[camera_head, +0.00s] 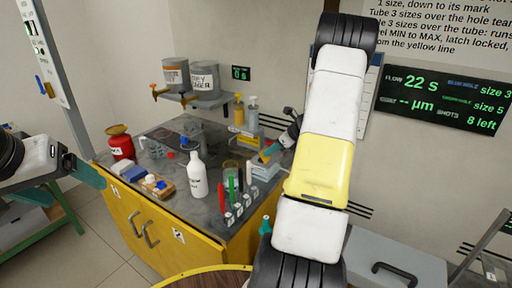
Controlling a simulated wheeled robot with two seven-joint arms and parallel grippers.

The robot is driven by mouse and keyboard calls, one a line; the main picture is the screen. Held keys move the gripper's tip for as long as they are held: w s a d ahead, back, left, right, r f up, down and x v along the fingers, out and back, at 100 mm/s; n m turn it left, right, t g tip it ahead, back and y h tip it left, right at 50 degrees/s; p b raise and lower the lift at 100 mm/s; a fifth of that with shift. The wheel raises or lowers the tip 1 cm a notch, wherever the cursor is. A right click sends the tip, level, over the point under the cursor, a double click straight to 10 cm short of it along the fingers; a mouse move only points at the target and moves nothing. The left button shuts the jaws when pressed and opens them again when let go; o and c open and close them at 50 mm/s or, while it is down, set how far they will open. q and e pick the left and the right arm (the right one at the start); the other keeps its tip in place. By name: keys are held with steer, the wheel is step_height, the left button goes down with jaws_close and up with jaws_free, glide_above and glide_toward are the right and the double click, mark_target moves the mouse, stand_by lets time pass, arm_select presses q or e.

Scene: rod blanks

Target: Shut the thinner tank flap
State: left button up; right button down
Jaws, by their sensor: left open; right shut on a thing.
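Two grey tanks hang on the wall above the workbench: a left tank (175,78) with an orange-brown label and a right tank (206,82) with a pale label. Their label text is too small to read surely, and I cannot make out which is thinner or any flap. Each has a tap low on its front. My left gripper (94,174) is open and empty at the left, apart from the tanks. My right gripper (267,154) is at the back right of the bench, right of and below the tanks. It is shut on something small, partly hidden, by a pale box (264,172).
The bench top (216,207) holds a white bottle (196,176), a red can (120,142), coloured tubes (231,190) and pump bottles (252,111). My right arm hides much of the wall. A grey case (395,262) stands at lower right.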

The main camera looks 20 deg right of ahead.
mark_target(263, 151)
steer(key=w+g, duration=0.1)
steer(key=a+g+h, duration=0.1)
steer(key=shift+w+a+r+g+h, duration=0.1)
steer(key=shift+w+r+g+h, duration=0.05)
steer(key=shift+w+g+h, duration=0.2)
steer(key=shift+w+a+f+g+h, duration=0.2)
steer(key=shift+w+a+g+h, duration=0.15)
steer(key=shift+w+g+h, duration=0.45)
steer(key=shift+w+a+f+g+h, duration=0.15)
steer(key=shift+g+h, duration=0.15)
steer(key=shift+g, duration=0.35)
steer(key=shift+w+a+f+g+h, duration=0.15)
steer(key=shift+g+h, duration=0.1)
steer(key=shift+g, duration=0.35)
steer(key=shift+w+a+f+g+h, duration=0.15)
steer(key=shift+w+f+g+h, duration=0.1)
steer(key=shift+g+h, duration=0.25)
steer(key=shift+w+a+f+g+h, duration=0.2)
steer(key=shift+g+h, duration=0.1)
steer(key=shift+g, duration=0.4)
steer(key=shift+f, duration=0.1)
steer(key=c, duration=1.3)
jaws_free()
